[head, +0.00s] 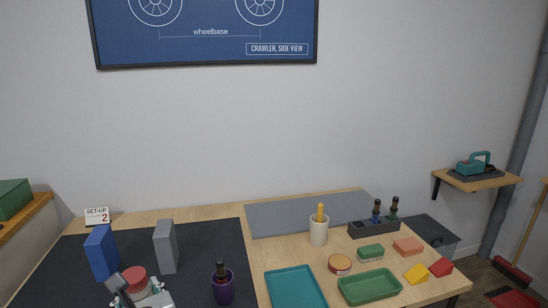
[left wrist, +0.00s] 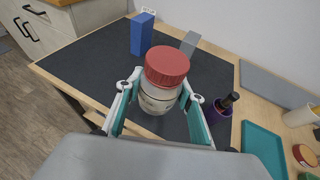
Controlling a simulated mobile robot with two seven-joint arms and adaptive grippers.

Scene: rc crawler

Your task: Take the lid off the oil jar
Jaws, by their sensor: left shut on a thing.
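The oil jar (left wrist: 158,98) is a clear, pale jar with a label and a red screw-type lid (left wrist: 167,64) on top. My left gripper (left wrist: 160,92) has its fingers on both sides of the jar's body, below the lid, and is shut on it. The jar is roughly upright over the dark mat; I cannot tell whether its base touches the mat. In the head view the red lid (head: 134,273) shows at the bottom left, with my left gripper (head: 142,296) around the jar just below it. The jar's lower part is hidden there. My right gripper is in neither view.
A blue block (head: 101,253) and a grey block (head: 165,247) stand behind the jar on the dark mat (head: 205,245). A purple cup (head: 223,290) with a dark-handled tool stands to the right. Further right are a teal tray (head: 296,288) and a green tray (head: 370,288).

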